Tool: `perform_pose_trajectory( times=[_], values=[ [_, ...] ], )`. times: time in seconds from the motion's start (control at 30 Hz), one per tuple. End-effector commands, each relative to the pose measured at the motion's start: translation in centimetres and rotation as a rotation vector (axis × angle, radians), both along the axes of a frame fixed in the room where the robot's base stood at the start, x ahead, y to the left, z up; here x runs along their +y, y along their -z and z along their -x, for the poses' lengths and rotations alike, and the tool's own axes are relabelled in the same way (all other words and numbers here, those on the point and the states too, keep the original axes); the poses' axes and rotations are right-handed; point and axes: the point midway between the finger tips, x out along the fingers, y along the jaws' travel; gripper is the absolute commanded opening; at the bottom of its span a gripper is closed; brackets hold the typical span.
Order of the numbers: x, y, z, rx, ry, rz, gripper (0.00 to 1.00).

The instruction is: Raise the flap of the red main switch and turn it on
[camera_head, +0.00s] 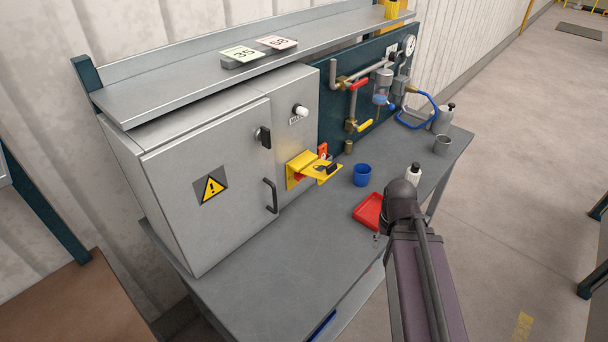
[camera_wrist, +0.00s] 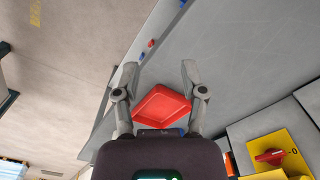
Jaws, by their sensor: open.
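The yellow switch plate (camera_head: 293,171) is on the front of the grey cabinet, low at its right side. A yellow flap (camera_head: 322,174) juts out from it, with a dark piece on top; how it is hinged is unclear. In the wrist view the red main switch (camera_wrist: 269,156) sits on its yellow plate (camera_wrist: 286,142) at the lower right, next to a "0" mark. My gripper (camera_wrist: 159,68) is open and empty, above the table near a red tray, apart from the switch. In the head view my arm hides most of it.
The red tray (camera_head: 369,212) lies on the grey table (camera_head: 270,270), with a blue cup (camera_head: 362,175) and white bottle (camera_head: 413,172) nearby. A black door handle (camera_head: 271,196) protrudes left of the switch. Pipes with valves (camera_head: 364,126) stand at the right. The front table is clear.

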Motion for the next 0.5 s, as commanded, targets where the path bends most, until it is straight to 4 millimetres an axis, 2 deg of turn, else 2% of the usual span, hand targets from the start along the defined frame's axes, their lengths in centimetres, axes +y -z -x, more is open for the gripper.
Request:
perform_pose_trajectory(
  times=[0.33, 0.5],
  values=[
    [0.04, 0.10, -0.08, 0.000, 0.001, -0.004, 0.54],
    [0.64, 0.81, -0.75, -0.005, 0.004, -0.046, 0.54]
  ],
)
